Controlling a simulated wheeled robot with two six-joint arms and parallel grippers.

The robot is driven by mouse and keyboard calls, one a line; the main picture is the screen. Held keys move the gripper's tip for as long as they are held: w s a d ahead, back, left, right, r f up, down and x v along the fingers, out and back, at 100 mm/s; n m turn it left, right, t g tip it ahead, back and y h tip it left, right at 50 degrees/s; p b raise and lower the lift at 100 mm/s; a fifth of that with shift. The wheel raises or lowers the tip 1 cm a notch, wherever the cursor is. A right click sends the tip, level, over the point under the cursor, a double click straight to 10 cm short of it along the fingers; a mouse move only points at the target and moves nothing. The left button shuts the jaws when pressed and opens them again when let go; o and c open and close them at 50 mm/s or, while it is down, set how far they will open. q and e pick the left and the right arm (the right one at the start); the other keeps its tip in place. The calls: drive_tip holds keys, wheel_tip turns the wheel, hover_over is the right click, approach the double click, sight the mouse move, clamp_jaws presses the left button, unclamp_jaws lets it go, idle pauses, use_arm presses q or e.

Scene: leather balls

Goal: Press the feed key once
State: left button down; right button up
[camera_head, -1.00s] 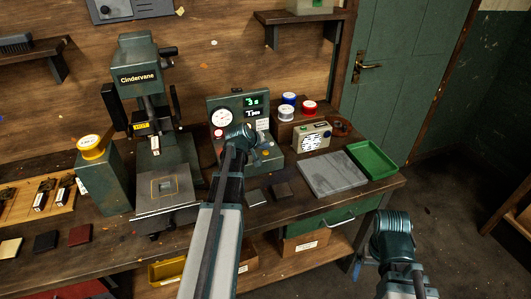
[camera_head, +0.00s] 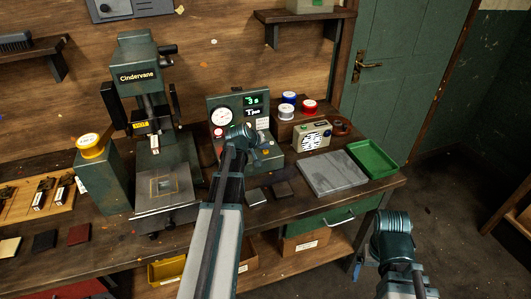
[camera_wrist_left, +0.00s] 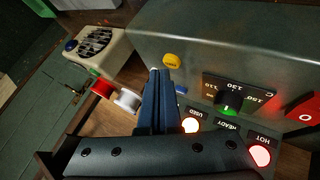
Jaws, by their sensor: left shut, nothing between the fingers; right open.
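The green control box (camera_head: 225,104) stands on the bench, with a dial, a lit green display and a smaller display. In the left wrist view a round yellow key (camera_wrist_left: 171,60) sits on its face; its lettering is too small to read surely. My left gripper (camera_wrist_left: 163,74) is shut and empty, its fingertips just short of the yellow key in that picture. I cannot tell whether they touch it. In the head view my left gripper (camera_head: 245,138) covers part of the box's front. My right gripper (camera_head: 393,222) is open, to the right beyond the bench's front edge.
In the left wrist view, a temperature knob (camera_wrist_left: 228,103), a red switch (camera_wrist_left: 302,112) and glowing lamps (camera_wrist_left: 190,125) are near the fingers. The Cindervane press (camera_head: 139,78) stands left. A radio (camera_head: 313,136), thread spools (camera_head: 287,112) and green tray (camera_head: 372,160) are right.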

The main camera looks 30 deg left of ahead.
use_arm(q)
drive_tip(key=shift+f+b, duration=0.4)
drive_tip(key=shift+f, duration=0.15)
idle(0.6)
drive_tip(key=shift+r, duration=0.15)
drive_tip(key=shift+r+p, duration=0.75)
drive_tip(key=shift+p, duration=0.15)
wheel_tip(320, 180, up, 5)
drive_tip(key=p, duration=0.5)
idle(0.7)
